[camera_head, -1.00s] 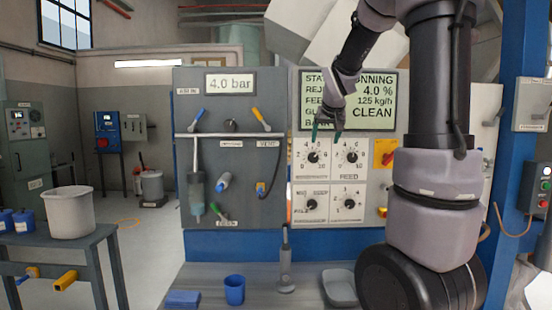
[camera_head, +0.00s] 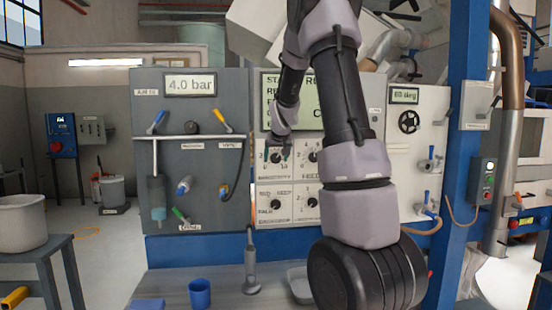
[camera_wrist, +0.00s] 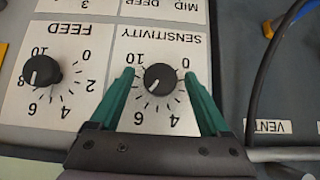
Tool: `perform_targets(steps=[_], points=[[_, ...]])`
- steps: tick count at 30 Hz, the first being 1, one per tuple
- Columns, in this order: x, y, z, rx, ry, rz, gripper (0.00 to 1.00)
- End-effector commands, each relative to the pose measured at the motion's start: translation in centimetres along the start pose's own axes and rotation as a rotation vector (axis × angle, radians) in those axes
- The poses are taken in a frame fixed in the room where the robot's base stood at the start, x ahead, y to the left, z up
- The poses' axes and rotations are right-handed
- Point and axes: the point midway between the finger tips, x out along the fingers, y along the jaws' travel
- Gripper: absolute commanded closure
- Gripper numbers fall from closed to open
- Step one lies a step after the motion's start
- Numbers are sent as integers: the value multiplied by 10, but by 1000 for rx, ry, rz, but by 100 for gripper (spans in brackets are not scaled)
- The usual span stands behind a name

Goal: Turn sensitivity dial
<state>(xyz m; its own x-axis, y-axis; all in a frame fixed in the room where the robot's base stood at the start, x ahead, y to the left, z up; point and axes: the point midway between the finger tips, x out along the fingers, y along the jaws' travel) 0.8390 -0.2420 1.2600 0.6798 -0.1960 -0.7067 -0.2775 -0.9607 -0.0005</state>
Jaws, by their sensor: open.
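The sensitivity dial (camera_wrist: 160,78) is a round black knob on a white scale plate, upside down in the wrist view. Its white mark points lower left in that picture, between the 6 and the 10. My gripper (camera_wrist: 158,74) is open, with one green finger on each side of the knob; a gap shows on both sides. Whether the tips reach down around the knob or hover in front of it is unclear. In the head view the dial (camera_head: 275,157) is at the upper left of the dial group, with my fingers just over it.
The feed dial (camera_wrist: 40,71) sits beside it, with more dials below on the panel. A grey panel with levers (camera_head: 190,160) and a hanging cable stands to the left. A blue cup (camera_head: 200,293) and a grey upright tool (camera_head: 250,275) stand on the bench below.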

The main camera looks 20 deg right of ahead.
Motion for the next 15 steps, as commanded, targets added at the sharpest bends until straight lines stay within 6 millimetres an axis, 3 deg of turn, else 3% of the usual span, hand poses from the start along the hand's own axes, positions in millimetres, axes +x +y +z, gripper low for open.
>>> perform_targets(steps=[6,8,12,13,15], points=[[0,0,0,-1,0,-1,20],[0,0,0,-1,0,-1,39],[0,0,0,-1,0,-1,92],[0,0,0,-1,-1,-1,100],[0,0,0,-1,-1,-1,100]])
